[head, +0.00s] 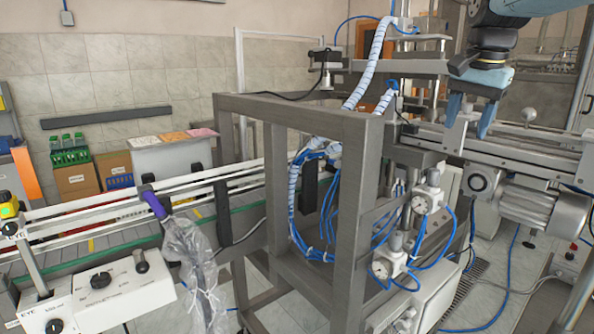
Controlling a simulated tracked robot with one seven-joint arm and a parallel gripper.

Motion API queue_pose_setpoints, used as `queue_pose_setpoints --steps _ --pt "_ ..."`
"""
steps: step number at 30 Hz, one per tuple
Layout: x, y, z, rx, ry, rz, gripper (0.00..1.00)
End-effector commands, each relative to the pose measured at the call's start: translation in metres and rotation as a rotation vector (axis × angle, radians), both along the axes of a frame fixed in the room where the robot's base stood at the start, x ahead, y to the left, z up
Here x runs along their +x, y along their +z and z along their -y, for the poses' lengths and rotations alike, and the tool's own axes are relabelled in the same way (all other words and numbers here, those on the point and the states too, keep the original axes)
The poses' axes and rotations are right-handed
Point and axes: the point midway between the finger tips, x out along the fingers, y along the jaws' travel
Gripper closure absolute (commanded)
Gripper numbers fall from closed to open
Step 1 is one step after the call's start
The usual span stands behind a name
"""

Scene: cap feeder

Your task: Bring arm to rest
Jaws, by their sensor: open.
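My gripper (470,115) shows in the head view at the upper right, at the end of my arm. Its two blue fingers point down and stand apart, with nothing seen between them. In the picture the fingers overlap the metal rail assembly of the cap feeder (520,143); I cannot tell whether they touch it. The upper part of my arm runs out of the top right of the picture.
A grey metal frame (345,190) with blue hoses and gauges (419,203) stands in the middle. A conveyor (120,240) runs along the left. A control box (105,290) is at the lower left. Crates and boxes (76,183) stand by the wall.

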Motion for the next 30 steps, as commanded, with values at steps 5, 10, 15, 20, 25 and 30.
queue_pose_setpoints --steps 5,10,15,20,25,30 --pt "-0.045 -0.033 -0.032 -0.043 0.233 0.069 0.44" --pt "-0.085 -0.070 -0.061 -0.107 0.451 0.132 0.44" --pt "-0.122 -0.110 -0.083 -0.185 0.642 0.188 0.44" --pt "-0.144 -0.138 -0.095 -0.246 0.762 0.218 0.44" --pt "-0.152 -0.150 -0.099 -0.273 0.810 0.229 0.44" --pt "-0.152 -0.150 -0.099 -0.274 0.814 0.229 0.44"
